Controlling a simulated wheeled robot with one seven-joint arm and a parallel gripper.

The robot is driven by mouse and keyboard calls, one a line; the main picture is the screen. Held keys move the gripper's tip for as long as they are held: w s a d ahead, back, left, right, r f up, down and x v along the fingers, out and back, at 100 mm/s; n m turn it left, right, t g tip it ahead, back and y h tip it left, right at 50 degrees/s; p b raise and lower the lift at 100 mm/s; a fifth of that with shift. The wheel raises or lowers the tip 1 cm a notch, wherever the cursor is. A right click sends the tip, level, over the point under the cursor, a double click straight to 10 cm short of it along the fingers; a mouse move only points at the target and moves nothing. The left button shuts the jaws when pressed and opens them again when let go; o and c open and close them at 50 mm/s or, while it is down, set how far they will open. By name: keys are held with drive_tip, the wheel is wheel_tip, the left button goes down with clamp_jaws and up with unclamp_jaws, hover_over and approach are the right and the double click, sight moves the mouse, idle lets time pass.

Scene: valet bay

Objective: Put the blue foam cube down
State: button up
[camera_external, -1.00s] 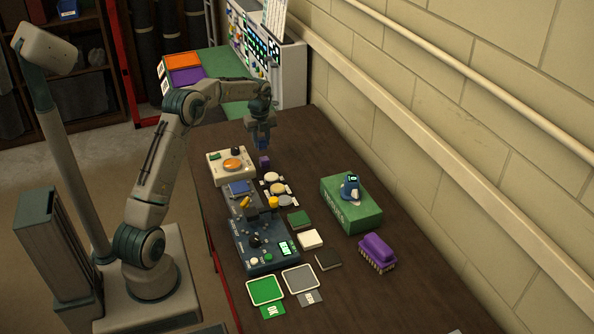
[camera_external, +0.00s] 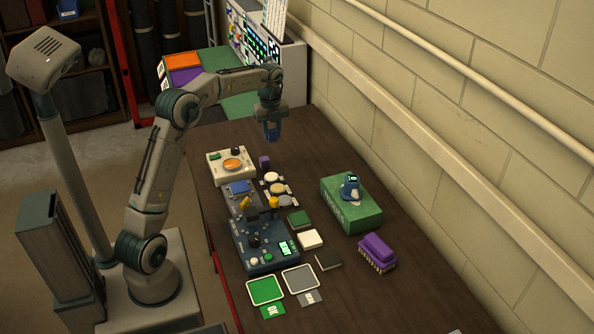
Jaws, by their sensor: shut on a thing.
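My gripper (camera_external: 270,124) is in the air above the far part of the dark table, beyond the cream box with the orange button. It points down and is shut on a small blue block, which looks like the blue foam cube (camera_external: 271,136). The fingers hide part of the cube, and its outline is small and hard to separate from them. The cube appears clear of the table (camera_external: 330,150), with nothing right under it that I can make out.
The cream button box (camera_external: 215,168), a purple block (camera_external: 264,162), round pads (camera_external: 277,188) and a dark control panel (camera_external: 262,262) stand nearer. A green box (camera_external: 352,215) and a purple brush (camera_external: 377,252) are at the right. The far right tabletop is clear, beside the wall.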

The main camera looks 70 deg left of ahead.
wheel_tip(320, 180, up, 2)
drive_tip(key=w+d, duration=0.4)
drive_tip(key=d, duration=0.7)
drive_tip(key=w+d, duration=0.5)
drive_tip(key=d, duration=0.6)
drive_tip(key=w+d, duration=0.4)
drive_tip(key=d, duration=0.8)
drive_tip(key=s+d+p, duration=0.1)
drive_tip(key=s+d, duration=0.3)
drive_tip(key=d, duration=1.3)
drive_tip(key=s+d, duration=0.3)
drive_tip(key=d, duration=1.4)
drive_tip(key=p, duration=0.4)
hover_over(398, 290)
wheel_tip(398, 290, down, 12)
drive_tip(key=shift+s+f, duration=0.1)
drive_tip(key=shift+f, duration=2.15)
drive_tip(key=o, duration=0.9)
drive_tip(key=shift+o, duration=0.2)
